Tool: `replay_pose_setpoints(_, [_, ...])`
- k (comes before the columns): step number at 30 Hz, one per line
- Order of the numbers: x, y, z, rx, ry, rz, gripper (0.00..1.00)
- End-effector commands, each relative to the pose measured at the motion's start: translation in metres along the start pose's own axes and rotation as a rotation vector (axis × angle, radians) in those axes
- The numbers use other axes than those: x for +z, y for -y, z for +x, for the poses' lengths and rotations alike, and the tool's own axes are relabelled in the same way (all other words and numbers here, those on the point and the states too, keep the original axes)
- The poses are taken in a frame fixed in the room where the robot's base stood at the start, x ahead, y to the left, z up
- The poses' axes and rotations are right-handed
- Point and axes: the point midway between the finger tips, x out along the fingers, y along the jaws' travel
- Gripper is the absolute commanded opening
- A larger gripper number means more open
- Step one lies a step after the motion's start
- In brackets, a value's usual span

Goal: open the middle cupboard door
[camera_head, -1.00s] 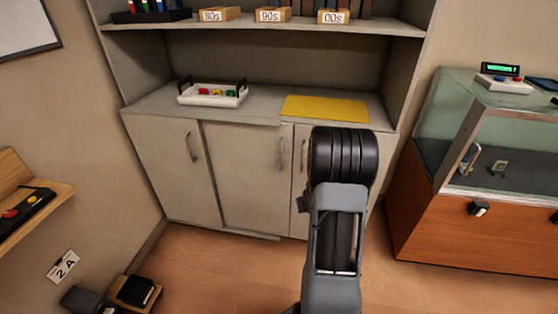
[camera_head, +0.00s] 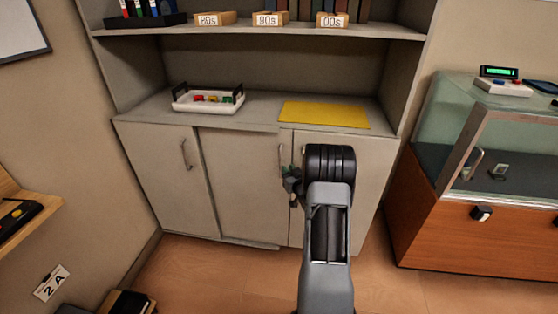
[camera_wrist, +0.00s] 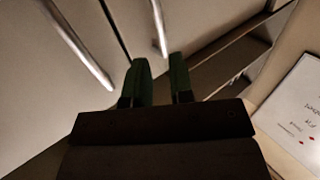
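The grey cupboard has three doors side by side. The middle door (camera_head: 240,190) looks shut or nearly so; its upright bar handle (camera_head: 281,158) is near its right edge. My gripper (camera_head: 291,178) is just below and beside this handle in the head view, partly hidden by my arm. In the wrist view, my gripper (camera_wrist: 160,70) has two green fingers with a gap between them and nothing held. One bar handle (camera_wrist: 158,28) lies ahead of the fingertips, and another (camera_wrist: 76,44) is at the left. I cannot tell whether the fingers touch a handle.
The left door (camera_head: 165,175) and right door (camera_head: 368,165) flank the middle one. A white tray (camera_head: 208,107) and a yellow mat (camera_head: 325,114) lie on the cupboard top. A glass display case (camera_head: 475,190) stands at the right. Open floor lies before the doors.

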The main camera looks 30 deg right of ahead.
Motion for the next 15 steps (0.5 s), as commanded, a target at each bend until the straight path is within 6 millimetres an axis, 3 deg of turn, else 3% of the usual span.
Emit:
replay_pose_setpoints(6, [0.001,0.002,0.042,-0.003,0.0,0.0,0.21])
replay_pose_setpoints(15, [0.001,0.002,0.077,-0.002,0.001,0.0,0.21])
